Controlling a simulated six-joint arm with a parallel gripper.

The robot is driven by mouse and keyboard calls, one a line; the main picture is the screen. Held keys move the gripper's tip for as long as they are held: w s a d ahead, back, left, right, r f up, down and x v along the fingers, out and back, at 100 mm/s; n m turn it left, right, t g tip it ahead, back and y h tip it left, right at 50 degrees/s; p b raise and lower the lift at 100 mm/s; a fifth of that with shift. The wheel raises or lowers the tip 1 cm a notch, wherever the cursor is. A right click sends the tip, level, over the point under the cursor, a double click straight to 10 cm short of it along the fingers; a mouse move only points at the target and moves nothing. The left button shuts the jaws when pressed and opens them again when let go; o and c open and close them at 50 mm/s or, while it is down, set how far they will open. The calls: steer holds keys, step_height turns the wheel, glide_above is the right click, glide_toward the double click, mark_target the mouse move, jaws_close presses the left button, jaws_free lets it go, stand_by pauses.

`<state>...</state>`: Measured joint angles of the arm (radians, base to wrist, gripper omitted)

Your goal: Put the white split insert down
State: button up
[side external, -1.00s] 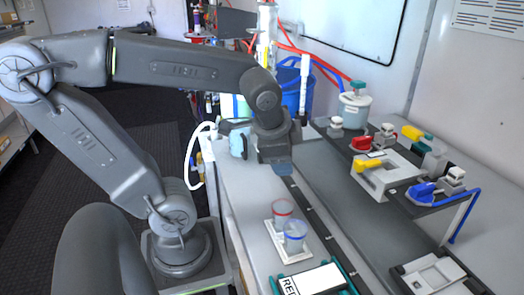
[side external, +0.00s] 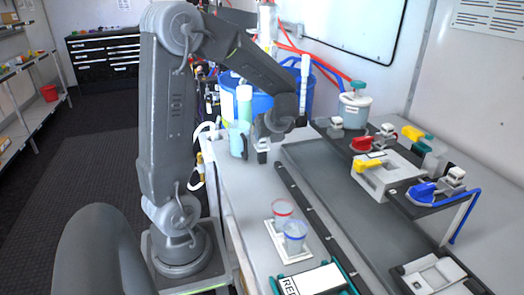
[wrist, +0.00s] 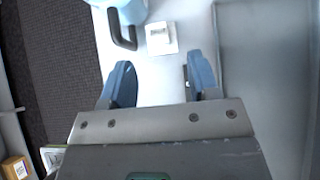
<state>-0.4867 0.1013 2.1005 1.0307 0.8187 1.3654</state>
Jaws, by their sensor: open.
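My gripper (side external: 262,156) is over the far end of the pale bench, beside the light-blue jug (side external: 238,140). In the wrist view my gripper (wrist: 160,82) is open, with its two blue-grey fingers wide apart and nothing between them. A small white square piece with a raised middle (wrist: 160,38) lies flat on the bench beyond the fingertips, beside the jug's dark handle. It looks like the white split insert, but its split is too small to make out. It is apart from the fingers. In the side view I cannot make it out.
Two clear cups with red and blue rims (side external: 287,228) stand on a white plate nearer the camera. A dark slotted rail (side external: 305,205) runs along the bench. A raised valve stand with red, yellow and blue handles (side external: 385,175) is at the right.

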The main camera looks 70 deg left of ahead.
steer(key=shift+x, duration=3.35)
steer(key=shift+a, duration=0.1)
steer(key=shift+r, duration=0.1)
steer(key=shift+c, duration=0.4)
jaws_close()
step_height(320, 180, up, 10)
steer(key=shift+f, duration=0.1)
steer(key=w+d+r+m+t+h, duration=0.3)
steer(key=w+d+r+m+t, duration=0.2)
steer(key=m, duration=0.5)
steer(key=w+d+t, duration=0.1)
steer(key=w+d, duration=0.1)
steer(key=w, duration=0.1)
steer(key=shift+d+r+t, duration=0.25)
steer(key=shift+d+t, duration=0.1)
steer(key=shift+t, duration=0.05)
